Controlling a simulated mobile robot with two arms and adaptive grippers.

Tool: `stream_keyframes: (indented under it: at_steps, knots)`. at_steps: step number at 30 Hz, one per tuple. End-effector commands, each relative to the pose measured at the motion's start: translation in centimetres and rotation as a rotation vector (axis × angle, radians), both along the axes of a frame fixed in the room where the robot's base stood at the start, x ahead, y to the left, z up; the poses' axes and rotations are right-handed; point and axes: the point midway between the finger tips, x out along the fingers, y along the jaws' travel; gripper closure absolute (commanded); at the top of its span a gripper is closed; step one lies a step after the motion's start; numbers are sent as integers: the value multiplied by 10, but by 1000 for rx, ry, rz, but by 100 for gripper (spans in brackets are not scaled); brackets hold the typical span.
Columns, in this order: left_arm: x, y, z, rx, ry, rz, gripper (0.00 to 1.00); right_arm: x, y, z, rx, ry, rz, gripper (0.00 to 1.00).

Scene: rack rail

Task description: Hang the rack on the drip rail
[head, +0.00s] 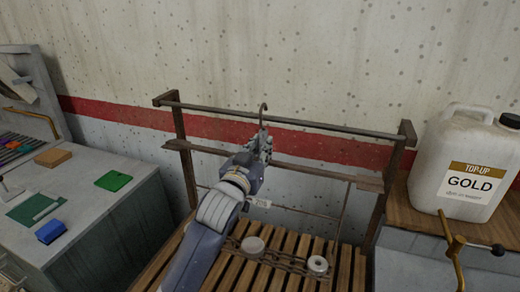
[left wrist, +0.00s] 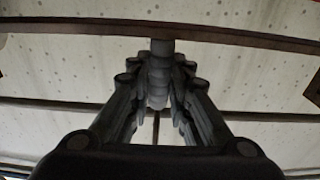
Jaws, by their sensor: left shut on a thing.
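My left gripper (head: 262,143) is shut on the rack's grey stem; in the left wrist view the fingers (left wrist: 160,100) close around this ribbed grey stem (left wrist: 160,70). A thin curved hook (head: 263,107) rises above the fingers, level with the upper rail in the head view. I cannot tell whether it touches or is over the rail. The drip rail (head: 330,127) is a thin dark bar between two wooden posts. Thin wire lines (head: 305,211) show behind and right of my arm; my arm hides much there. My right gripper is not in view.
A lower wooden bar (head: 325,175) crosses below the rail. Below is a slatted wooden bench (head: 330,278) with a round lid (head: 253,245) and a white ring (head: 318,264). A white jug (head: 465,165) stands right; a grey cabinet (head: 110,215) stands left.

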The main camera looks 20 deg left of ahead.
Motion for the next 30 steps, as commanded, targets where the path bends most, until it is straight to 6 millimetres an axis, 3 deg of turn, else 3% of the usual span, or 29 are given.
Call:
stream_keyframes:
  at_steps: [30]
  knots:
    - [20,-1,4,-1,-9,-1,100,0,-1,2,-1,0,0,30]
